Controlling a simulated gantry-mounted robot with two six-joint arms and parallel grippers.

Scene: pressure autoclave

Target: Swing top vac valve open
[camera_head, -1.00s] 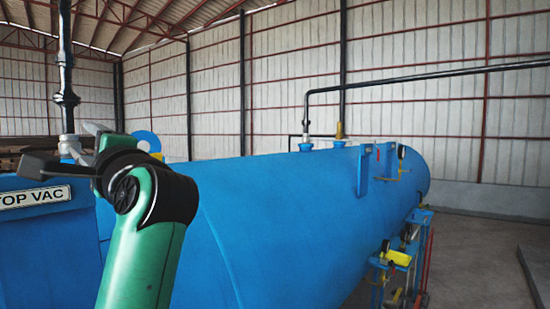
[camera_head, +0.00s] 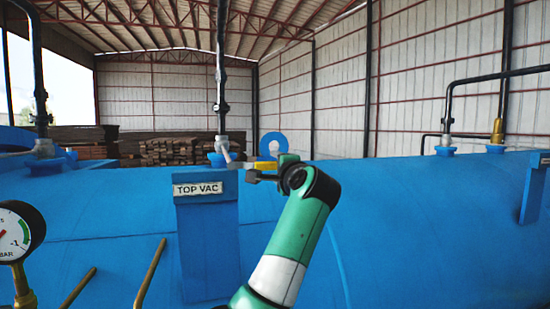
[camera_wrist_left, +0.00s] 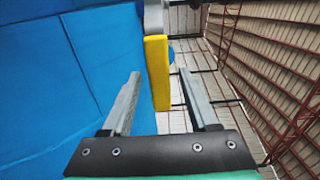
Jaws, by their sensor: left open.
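The top vac valve (camera_head: 224,150) sits on a vertical pipe behind the blue "TOP VAC" plate (camera_head: 199,188). Its yellow handle (camera_head: 264,165) sticks out to the right in the head view. My left gripper (camera_head: 256,174) is at this handle and partly covers it. In the left wrist view the yellow handle (camera_wrist_left: 157,73) lies between the two spread fingers of the left gripper (camera_wrist_left: 158,84), with a visible gap on each side. The grey valve body (camera_wrist_left: 154,16) shows at the top there. My right gripper is in neither view.
The blue autoclave vessel (camera_head: 400,230) fills the lower view. A pressure gauge (camera_head: 17,232) and brass pipes (camera_head: 150,273) stand at the lower left. Another vertical pipe (camera_head: 38,80) rises at the left, and a blue lifting eye (camera_head: 273,143) is behind the handle.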

